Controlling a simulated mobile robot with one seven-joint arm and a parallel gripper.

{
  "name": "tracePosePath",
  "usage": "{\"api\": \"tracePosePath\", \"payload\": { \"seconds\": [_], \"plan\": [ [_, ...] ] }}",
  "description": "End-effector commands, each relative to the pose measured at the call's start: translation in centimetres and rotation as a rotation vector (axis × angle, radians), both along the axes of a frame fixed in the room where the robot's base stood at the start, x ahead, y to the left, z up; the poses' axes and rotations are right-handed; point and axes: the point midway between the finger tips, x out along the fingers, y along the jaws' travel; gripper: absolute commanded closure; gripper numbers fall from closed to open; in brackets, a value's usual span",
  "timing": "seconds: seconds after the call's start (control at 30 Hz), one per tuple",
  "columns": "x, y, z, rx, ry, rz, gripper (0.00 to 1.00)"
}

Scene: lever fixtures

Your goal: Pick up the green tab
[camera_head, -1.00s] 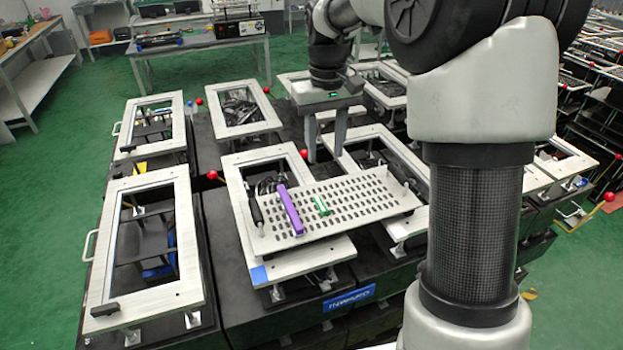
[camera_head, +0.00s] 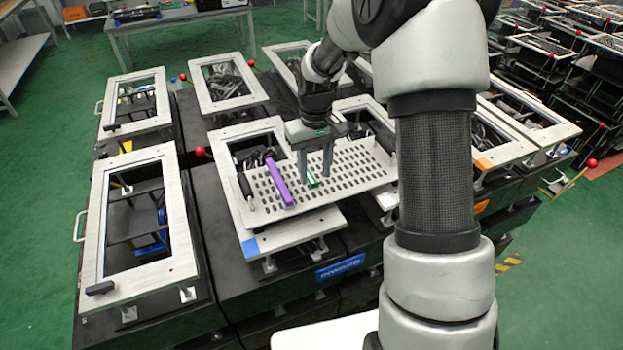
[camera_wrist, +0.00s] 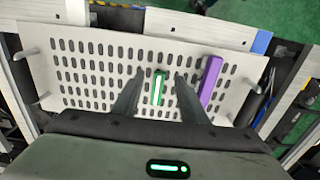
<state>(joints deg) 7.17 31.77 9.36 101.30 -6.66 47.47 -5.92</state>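The green tab (camera_head: 312,179) stands on a light perforated plate (camera_head: 350,177). In the wrist view the green tab (camera_wrist: 158,88) shows between the two fingers of my gripper (camera_wrist: 156,80), with a gap on each side. In the head view my gripper (camera_head: 315,180) points down over the plate at the tab, and its fingers partly hide the tab. The gripper is open. I cannot tell how high the fingertips are above the plate.
A purple bar (camera_head: 279,183) stands on the plate left of the tab; in the wrist view the purple bar (camera_wrist: 210,80) is right of the right finger. A black handle (camera_head: 246,190) is at the plate's left end. Framed fixtures (camera_head: 140,235) surround it.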

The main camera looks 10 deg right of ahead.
Motion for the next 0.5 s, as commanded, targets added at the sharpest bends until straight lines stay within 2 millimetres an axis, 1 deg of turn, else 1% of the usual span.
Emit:
{"api": "tracePosePath", "payload": {
  "seconds": [0.03,0.1,0.2,0.43,0.5],
  "plan": [
    [-0.2,-0.1,-0.8,0.0,0.004,0.0,0.61],
    [-0.1,-0.1,-1.7,-0.001,0.003,0.0,0.61],
    [-0.1,-0.1,-2.3,0.0,0.001,0.0,0.61],
    [0.0,-0.1,-2.4,-0.001,0.0,0.0,0.61],
    [0.0,-0.1,-2.4,-0.001,0.0,0.0,0.73]
  ]
}}
